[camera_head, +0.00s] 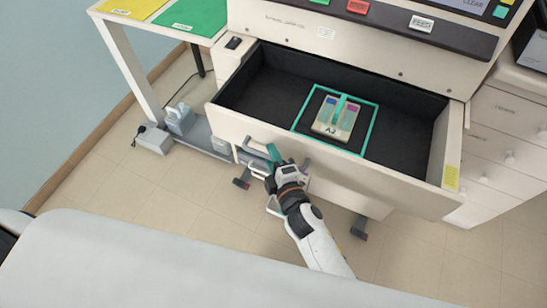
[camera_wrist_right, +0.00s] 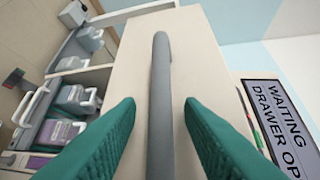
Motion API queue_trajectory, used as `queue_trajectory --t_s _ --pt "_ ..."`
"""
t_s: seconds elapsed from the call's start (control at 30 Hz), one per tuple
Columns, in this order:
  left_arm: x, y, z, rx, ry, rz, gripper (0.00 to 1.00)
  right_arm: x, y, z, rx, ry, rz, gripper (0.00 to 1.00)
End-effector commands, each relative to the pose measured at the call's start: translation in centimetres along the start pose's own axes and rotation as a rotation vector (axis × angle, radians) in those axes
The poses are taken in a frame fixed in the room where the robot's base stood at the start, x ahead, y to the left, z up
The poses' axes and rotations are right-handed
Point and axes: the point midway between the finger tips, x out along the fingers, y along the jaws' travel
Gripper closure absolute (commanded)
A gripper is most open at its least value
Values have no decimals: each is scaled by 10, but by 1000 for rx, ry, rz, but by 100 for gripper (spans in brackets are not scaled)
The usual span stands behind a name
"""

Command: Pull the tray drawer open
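The tray drawer (camera_head: 228,122) stands pulled out from the cream machine, its dark inside showing. A small slide tray (camera_head: 325,131) marked A2 lies in it inside a teal square outline. My right gripper (camera_head: 272,153) is at the outer face of the drawer front, left of its middle. In the right wrist view, the grey bar handle (camera_wrist_right: 160,85) runs between the teal fingers of my right gripper (camera_wrist_right: 160,120). The fingers are apart, with a gap on each side of the bar. My left gripper is not in view.
A side table with yellow (camera_head: 134,7) and green (camera_head: 190,20) areas stands at left. White drawers (camera_head: 505,118) stand close at right. Grey containers (camera_head: 180,118) sit low at left. A display (camera_wrist_right: 275,125) reads "WAITING" and "DRAWER OP", cut off.

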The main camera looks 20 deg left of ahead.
Motion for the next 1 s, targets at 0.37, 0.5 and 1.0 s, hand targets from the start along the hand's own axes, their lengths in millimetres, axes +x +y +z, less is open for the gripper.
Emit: queue_trajectory --t_s 0.37,0.5,1.0 --pt "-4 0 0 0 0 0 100 -52 1 0 0 0 3 66" --pt "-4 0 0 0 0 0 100 -82 2 0 0 0 3 66" --pt "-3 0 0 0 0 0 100 -120 0 0 0 0 0 66"
